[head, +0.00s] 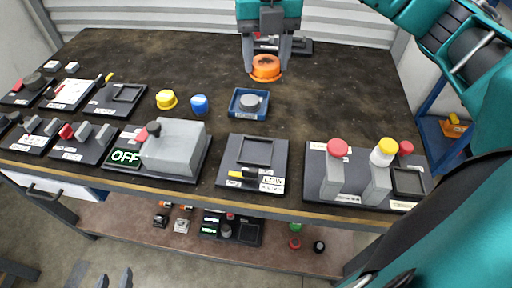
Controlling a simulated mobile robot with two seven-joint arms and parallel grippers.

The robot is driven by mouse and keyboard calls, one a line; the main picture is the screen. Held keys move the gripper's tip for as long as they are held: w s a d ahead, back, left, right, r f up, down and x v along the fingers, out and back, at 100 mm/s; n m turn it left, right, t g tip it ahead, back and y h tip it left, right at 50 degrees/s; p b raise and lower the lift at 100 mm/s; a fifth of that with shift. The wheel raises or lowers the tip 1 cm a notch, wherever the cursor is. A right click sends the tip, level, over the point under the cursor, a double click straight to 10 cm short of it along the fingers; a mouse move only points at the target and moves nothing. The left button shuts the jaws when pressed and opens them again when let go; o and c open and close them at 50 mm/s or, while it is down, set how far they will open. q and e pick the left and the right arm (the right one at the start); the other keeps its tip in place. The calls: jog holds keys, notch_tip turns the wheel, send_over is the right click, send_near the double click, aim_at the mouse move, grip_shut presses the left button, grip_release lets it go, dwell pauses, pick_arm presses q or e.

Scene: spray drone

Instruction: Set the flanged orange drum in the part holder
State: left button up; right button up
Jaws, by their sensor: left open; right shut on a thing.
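The flanged orange drum (265,66) is upright at the back middle of the bench, between the two fingers of my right gripper (266,62), which is shut on it. I cannot tell whether its flange touches the bench top. My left gripper (101,277) shows only as two grey fingertips at the bottom left edge, apart and empty, in front of the bench. No label I can read names the part holder. A dark plate with an empty square recess (256,151) sits at the front middle. Another dark plate with a recess (116,97) is at left.
A blue tray (235,112) holds a grey round part. A yellow part (166,99) and blue part (199,104) stand left of it. A grey box fixture (174,146) and a post fixture (321,198) line the front.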

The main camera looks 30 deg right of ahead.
jog(key=n, duration=0.1)
jog(key=s+a+n, duration=0.1)
jog(key=n, duration=0.1)
jog(key=a+n, duration=0.1)
jog(key=shift+s+a+r, duration=0.2)
jog(key=shift+a+r, duration=0.05)
jog(key=n, duration=0.2)
send_over(256, 152)
notch_tip(256, 152, down, 15)
notch_tip(256, 152, down, 5)
jog(key=shift+f+b, duration=0.1)
jog(key=shift+b, duration=0.35)
